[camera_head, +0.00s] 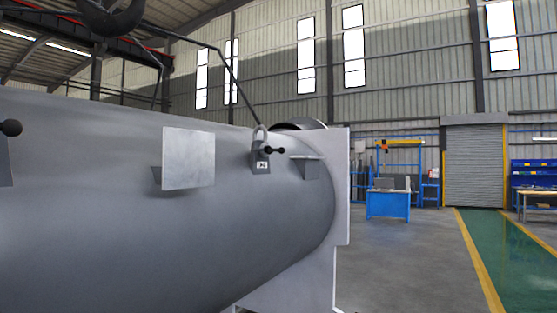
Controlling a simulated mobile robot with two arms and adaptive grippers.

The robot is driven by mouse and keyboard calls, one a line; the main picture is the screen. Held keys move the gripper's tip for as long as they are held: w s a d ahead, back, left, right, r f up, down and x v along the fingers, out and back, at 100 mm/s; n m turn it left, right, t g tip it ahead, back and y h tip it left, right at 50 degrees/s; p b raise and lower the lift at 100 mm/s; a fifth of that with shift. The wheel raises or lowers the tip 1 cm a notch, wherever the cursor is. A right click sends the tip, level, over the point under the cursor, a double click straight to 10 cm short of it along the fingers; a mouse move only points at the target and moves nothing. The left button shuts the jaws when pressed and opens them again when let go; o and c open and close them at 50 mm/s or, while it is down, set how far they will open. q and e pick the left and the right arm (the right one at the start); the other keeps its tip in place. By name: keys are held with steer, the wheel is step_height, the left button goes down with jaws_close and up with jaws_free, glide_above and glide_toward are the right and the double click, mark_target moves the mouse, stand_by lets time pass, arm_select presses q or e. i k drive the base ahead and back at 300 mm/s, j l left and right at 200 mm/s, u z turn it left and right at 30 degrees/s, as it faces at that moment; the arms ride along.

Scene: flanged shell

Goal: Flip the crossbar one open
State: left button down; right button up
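A large grey cylindrical shell (120,230) fills the left and middle of the head view, with a flat light-grey flange plate (341,190) at its right end. A small grey bracket (261,167) with a black-and-white marking stands on the upper side of the shell near the flange. I cannot tell which one is crossbar one. Neither gripper is in view.
A square grey plate (188,158) juts from the shell, and a smaller tab (308,168) is near the flange. Thin dark rods or cables rise from the bracket to the upper left. Open floor (410,255) lies right of the shell, with a blue workbench (388,204) farther back.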

mark_target(276, 150)
steer(key=i+l+u, duration=0.25)
steer(key=i+l, duration=1.2)
